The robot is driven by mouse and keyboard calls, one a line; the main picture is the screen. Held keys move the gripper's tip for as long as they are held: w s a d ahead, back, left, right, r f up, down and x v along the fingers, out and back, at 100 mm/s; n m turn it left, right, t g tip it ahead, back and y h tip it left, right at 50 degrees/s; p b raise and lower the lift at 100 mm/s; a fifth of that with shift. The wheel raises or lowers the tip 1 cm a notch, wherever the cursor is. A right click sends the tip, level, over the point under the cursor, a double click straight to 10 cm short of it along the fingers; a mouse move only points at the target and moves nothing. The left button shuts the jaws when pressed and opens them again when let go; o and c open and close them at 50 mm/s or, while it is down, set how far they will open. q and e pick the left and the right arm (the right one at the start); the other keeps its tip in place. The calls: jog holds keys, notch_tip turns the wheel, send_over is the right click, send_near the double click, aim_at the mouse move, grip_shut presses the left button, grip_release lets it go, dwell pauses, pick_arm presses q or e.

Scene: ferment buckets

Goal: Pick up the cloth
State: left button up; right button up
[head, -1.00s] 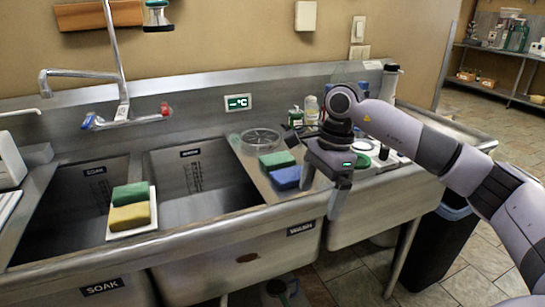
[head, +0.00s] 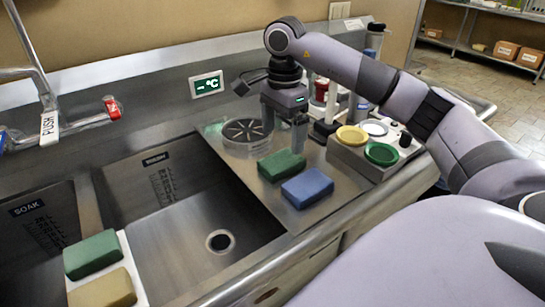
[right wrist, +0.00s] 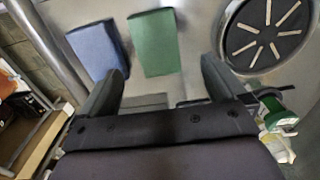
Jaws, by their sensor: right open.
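A green folded cloth (head: 282,165) and a blue folded cloth (head: 307,187) lie side by side on the steel drainboard right of the wash basin. Another green cloth (head: 92,254) and a yellow one (head: 102,289) lie at the lower left. My right gripper (head: 284,125) is open and empty, above the drainboard behind the green cloth. In the right wrist view the green cloth (right wrist: 153,42) shows beyond and between the fingers, and the blue cloth (right wrist: 97,48) lies left of it. No contact shows. My left gripper is not in view.
A round drain strainer (head: 245,131) is beside the right gripper. A tray (head: 372,164) with yellow, white and green round pieces stands to the right, with bottles behind. The wash basin (head: 190,215) is empty. A white tray (head: 128,262) holds the lower-left pair.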

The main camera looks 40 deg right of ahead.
aim_at(282, 160)
jog(key=f, duration=0.6)
jog(key=shift+s+a+f+p, duration=0.1)
jog(key=shift+s+f+p, duration=0.1)
jog(key=shift+p, duration=0.15)
jog(key=c, duration=1.1)
